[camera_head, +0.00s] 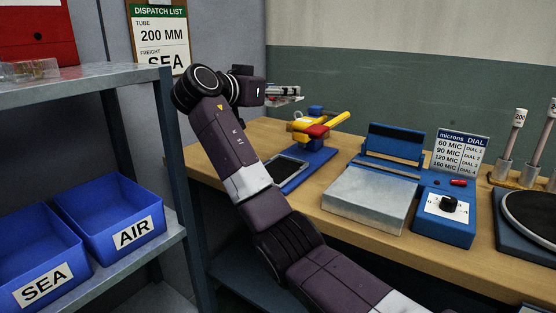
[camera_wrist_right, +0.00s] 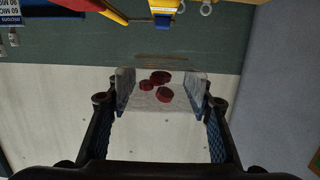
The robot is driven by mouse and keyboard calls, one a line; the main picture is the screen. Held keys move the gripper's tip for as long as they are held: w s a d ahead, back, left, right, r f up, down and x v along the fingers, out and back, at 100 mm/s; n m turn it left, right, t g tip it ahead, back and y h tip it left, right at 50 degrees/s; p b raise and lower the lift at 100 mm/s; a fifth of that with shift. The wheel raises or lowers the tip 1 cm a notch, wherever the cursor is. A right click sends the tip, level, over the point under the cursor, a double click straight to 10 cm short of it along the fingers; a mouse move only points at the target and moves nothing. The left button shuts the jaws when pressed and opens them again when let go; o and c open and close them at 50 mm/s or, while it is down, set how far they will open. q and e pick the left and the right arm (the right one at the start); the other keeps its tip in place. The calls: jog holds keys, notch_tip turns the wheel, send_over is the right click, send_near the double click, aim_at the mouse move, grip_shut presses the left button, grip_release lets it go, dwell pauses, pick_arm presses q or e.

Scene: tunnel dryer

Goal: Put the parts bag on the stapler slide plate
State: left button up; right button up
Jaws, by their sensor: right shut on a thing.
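My right gripper (camera_head: 284,93) is shut on the clear parts bag (camera_wrist_right: 165,97), which has several dark red round parts in it. In the right wrist view the bag sits between the two fingers (camera_wrist_right: 162,105). In the head view the gripper is raised above the back of the bench, left of and higher than the stapler (camera_head: 318,127), with its yellow and red levers. The stapler slide plate (camera_head: 287,169) is a flat dark plate on the blue base in front of the stapler; my arm passes close to its left. My left gripper is out of view.
Right of the stapler on the wooden bench (camera_head: 330,217) stand a blue sealer with a metal plate (camera_head: 368,198) and a dial box (camera_head: 445,215). Blue SEA (camera_head: 40,240) and AIR (camera_head: 112,215) bins stand on the left shelf. A dispatch list (camera_head: 160,35) hangs behind.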

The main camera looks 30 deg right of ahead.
jog(key=shift+w+d+f, duration=0.1)
jog(key=shift+w+d, duration=0.1)
jog(key=shift+w, duration=0.15)
jog(key=shift+s+f, duration=0.1)
jog(key=shift+f, duration=0.25)
jog(key=b, duration=0.2)
send_over(279, 170)
notch_tip(279, 170, down, 13)
jog(key=shift+d+f, duration=0.1)
jog(key=shift+f, duration=0.05)
jog(key=f, duration=0.5)
jog(key=shift+w+b, duration=0.2)
jog(key=shift+b, duration=0.2)
jog(key=o, duration=1.2)
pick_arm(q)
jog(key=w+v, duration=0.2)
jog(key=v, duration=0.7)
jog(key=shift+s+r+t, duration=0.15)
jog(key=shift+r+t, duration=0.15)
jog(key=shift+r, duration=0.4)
pick_arm(e)
jog(key=shift+o, duration=0.2)
